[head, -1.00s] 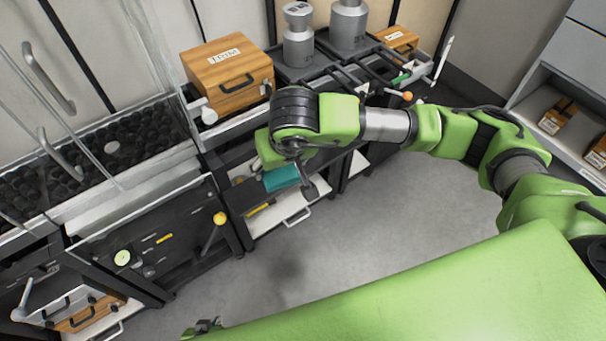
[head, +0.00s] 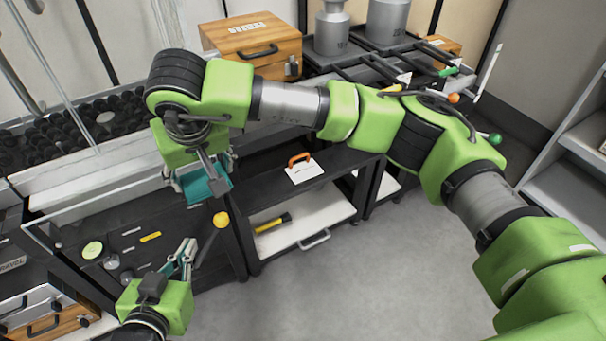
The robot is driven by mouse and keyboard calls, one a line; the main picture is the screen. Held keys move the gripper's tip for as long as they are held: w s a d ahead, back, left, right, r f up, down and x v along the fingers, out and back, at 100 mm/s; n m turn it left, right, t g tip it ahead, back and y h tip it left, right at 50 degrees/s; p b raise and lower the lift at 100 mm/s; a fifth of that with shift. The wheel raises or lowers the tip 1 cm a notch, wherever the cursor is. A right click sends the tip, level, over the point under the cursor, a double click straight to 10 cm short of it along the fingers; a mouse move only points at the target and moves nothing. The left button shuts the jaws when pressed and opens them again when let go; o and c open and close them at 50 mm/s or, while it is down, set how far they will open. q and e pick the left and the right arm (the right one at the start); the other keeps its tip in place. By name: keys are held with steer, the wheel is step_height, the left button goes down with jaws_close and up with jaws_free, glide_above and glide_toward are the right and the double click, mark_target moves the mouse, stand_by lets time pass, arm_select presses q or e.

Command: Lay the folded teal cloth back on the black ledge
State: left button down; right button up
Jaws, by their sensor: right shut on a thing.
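The folded teal cloth (head: 207,187) is held in my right gripper (head: 198,180), above the left workstation near its right end. The gripper and wrist hide part of the cloth. A black ledge (head: 340,162) runs along the front of the middle table, to the right of the cloth. Another black surface (head: 120,246) lies below and left of the cloth. My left gripper (head: 182,258) is below the cloth, empty, with its fingers apart and pointing up and right.
An orange-handled thing on a white card (head: 303,170) lies on the ledge. A yellow ball-topped lever (head: 221,219) stands close to my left gripper. Wooden box (head: 255,42) and metal weights (head: 332,28) stand behind. The floor (head: 330,280) is clear.

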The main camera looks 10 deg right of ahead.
steer(key=w+d+f+b, duration=0.2)
steer(key=w+d+f, duration=0.25)
steer(key=d, duration=0.25)
glide_above(259, 184)
steer(key=s, duration=0.2)
step_height(259, 184, down, 4)
steer(key=shift+w+f+b, duration=0.1)
steer(key=shift+f+b, duration=0.15)
steer(key=shift+b, duration=0.2)
steer(key=shift+w+d+f, duration=0.1)
steer(key=shift+d+f, duration=0.05)
step_height(259, 184, down, 3)
steer(key=shift+w+d+f+b, duration=0.1)
steer(key=shift+f+b, duration=0.1)
steer(key=shift+b, duration=0.5)
arm_select(q)
step_height(259, 184, up, 22)
steer(key=s+d+t+h, duration=0.2)
steer(key=t+h, duration=0.1)
steer(key=t, duration=0.8)
steer(key=shift+d+f+m+t+h, duration=0.2)
steer(key=shift+m+t+h, duration=0.1)
steer(key=shift+t+h, duration=0.1)
